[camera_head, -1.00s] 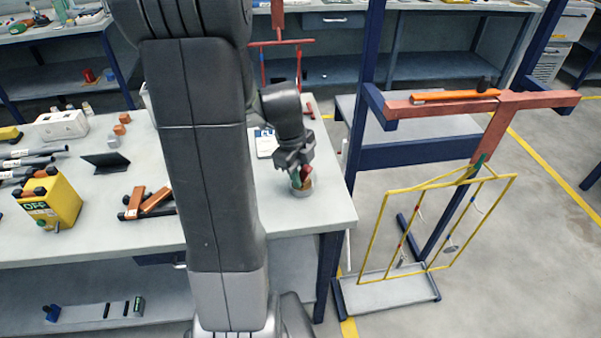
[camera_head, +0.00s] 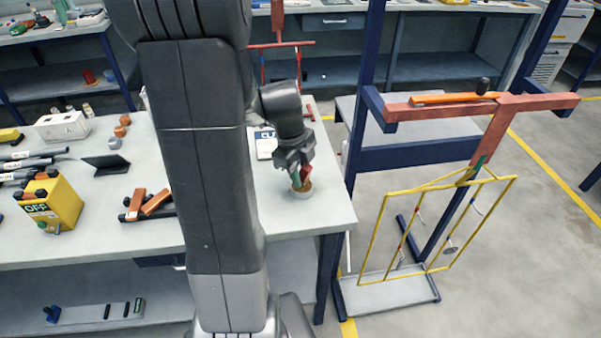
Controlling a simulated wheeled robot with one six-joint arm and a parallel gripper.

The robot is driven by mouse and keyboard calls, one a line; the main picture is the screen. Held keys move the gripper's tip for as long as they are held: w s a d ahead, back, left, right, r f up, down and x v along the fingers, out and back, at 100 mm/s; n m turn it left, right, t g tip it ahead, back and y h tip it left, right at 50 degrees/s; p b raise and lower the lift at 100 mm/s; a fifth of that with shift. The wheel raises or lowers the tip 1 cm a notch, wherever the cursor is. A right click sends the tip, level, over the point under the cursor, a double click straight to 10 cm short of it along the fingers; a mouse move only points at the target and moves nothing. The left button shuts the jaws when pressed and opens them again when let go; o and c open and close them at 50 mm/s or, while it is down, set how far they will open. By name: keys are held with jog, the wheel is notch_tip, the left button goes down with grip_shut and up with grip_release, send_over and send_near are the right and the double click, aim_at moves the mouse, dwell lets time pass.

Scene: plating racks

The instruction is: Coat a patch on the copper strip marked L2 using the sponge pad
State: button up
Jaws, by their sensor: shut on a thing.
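My gripper (camera_head: 300,172) is shut just above a small round pot (camera_head: 302,192) at the right end of the bench. It holds a small thing that I take to be the sponge pad, mostly hidden by the jaws. Red and green patches show at the jaws. The pot has a pale side and brownish contents; I cannot tell whether the held thing touches them. A copper-coloured crossbar (camera_head: 540,103) on a stand at the right carries an orange strip (camera_head: 450,98). I can read no L2 mark.
A yellow wire rack (camera_head: 372,240) hangs below the crossbar, beside blue posts. On the bench (camera_head: 95,230) are a yellow OFF box (camera_head: 52,205), dark-handled orange pieces (camera_head: 155,202), a dark wedge (camera_head: 107,165) and a white socket block (camera_head: 62,125). My arm hides the middle of the bench.

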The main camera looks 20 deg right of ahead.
jog(key=shift+r+p, duration=1.65)
jog(key=shift+r, duration=1.4)
